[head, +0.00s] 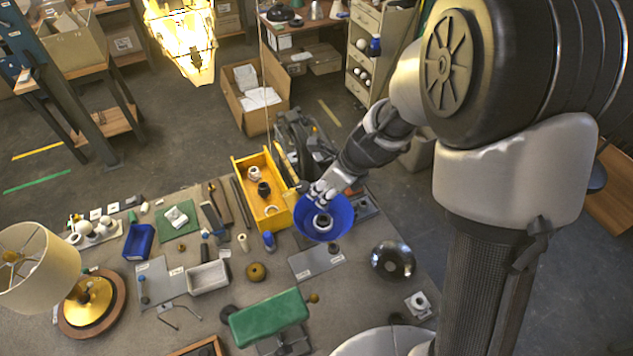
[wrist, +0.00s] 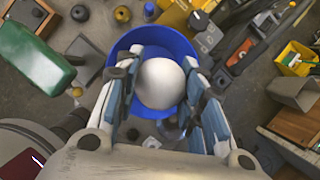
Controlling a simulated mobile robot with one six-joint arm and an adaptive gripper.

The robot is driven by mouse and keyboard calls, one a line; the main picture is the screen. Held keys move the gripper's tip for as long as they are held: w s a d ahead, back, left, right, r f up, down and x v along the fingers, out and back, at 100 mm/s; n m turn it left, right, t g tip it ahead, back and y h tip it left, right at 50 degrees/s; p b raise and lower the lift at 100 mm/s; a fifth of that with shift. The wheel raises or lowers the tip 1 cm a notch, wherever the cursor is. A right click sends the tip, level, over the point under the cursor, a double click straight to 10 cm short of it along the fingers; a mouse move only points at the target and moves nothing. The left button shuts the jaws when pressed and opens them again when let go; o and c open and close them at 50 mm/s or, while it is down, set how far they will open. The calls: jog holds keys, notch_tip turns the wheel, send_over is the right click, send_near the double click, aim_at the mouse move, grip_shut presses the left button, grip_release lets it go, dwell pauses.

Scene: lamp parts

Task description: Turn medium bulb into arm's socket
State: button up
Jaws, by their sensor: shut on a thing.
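A round white bulb (wrist: 160,83), which I take to be the medium bulb, sits between my gripper's fingers (wrist: 161,72) in the wrist view. The gripper is shut on it. In the head view my gripper (head: 322,192) reaches down over the back edge of a blue bowl-shaped shade (head: 338,226); the bulb is hard to make out there. A dark round socket-like piece with a pale ring (head: 322,221) shows inside the shade. In the wrist view the bulb is in front of the blue shade (wrist: 122,50) and hides its middle. I cannot tell whether bulb and socket touch.
A yellow bin (head: 244,175) stands close left of the shade. A glossy dark dome (head: 393,260) and a green padded block (head: 268,317) lie nearer. A tray of white bulbs (head: 95,232) and a lamp with a cream shade (head: 35,268) are at the left.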

aim_at(324, 209)
notch_tip(324, 209, down, 2)
jog(key=shift+w+a+f+b, duration=0.15)
jog(key=shift+f+b, duration=0.1)
jog(key=shift+b, duration=0.8)
jog(key=shift+f+b, duration=0.95)
jog(key=shift+b, duration=0.05)
jog(key=shift+f, duration=0.2)
jog(key=shift+f, duration=0.1)
jog(key=shift+f+b, duration=1.1)
jog(key=shift+b, duration=0.05)
jog(key=shift+f+b, duration=0.45)
jog(key=shift+f, duration=0.15)
